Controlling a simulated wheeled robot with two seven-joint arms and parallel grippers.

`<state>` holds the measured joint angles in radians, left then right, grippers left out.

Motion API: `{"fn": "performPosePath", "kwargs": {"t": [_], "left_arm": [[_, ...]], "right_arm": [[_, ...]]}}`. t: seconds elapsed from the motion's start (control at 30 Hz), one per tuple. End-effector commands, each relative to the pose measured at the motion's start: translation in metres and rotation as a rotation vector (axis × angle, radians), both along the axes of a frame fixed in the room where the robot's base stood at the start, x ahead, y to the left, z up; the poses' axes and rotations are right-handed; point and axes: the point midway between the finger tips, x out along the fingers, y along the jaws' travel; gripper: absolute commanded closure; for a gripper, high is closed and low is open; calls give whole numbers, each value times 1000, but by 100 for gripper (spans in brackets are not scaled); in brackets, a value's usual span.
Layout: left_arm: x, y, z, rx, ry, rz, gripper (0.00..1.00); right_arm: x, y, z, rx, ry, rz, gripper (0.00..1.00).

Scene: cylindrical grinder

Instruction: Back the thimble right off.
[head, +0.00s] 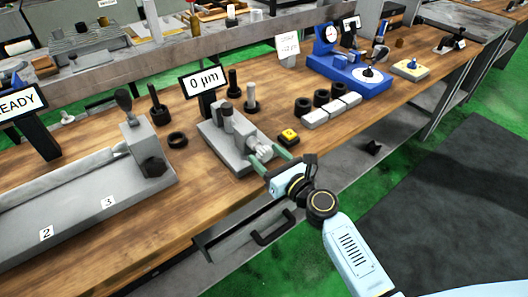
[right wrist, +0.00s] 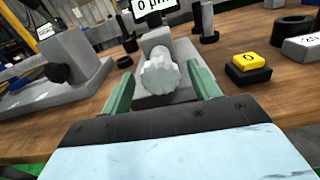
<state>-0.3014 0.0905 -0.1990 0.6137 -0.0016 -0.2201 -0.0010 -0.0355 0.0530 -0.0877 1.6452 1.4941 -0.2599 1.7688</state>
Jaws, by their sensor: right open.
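The thimble (right wrist: 160,75) is a pale grey, fluted knob at the near end of the grey measuring fixture (head: 222,143); in the head view it shows small (head: 262,152). My right gripper (head: 270,157) has its two green fingers apart, one on each side of the thimble. In the right wrist view the open fingers (right wrist: 162,82) flank it, with a visible gap on both sides. The display (head: 203,81) behind the fixture reads 0 µm. My left gripper is not in view.
A small block with a yellow button (head: 288,135) sits just right of the fixture. Black rings and pale blocks (head: 331,111) lie farther right. A grey machine bed (head: 75,200) is at left. The wooden bench (head: 205,190) is bare along its front edge.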

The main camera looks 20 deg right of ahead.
Motion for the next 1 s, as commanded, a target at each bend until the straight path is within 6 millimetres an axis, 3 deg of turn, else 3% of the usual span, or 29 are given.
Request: {"fn": "performPosePath", "kwargs": {"t": [0.2,0.5,0.83,1.0], "left_arm": [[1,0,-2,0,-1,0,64],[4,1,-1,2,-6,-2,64],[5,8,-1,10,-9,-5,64],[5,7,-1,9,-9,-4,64]], "right_arm": [[17,6,-1,-1,0,-1,39],[18,7,-1,-1,1,-1,39],[18,6,-1,-1,1,-1,82],[18,6,-1,-7,-1,-1,84]]}}
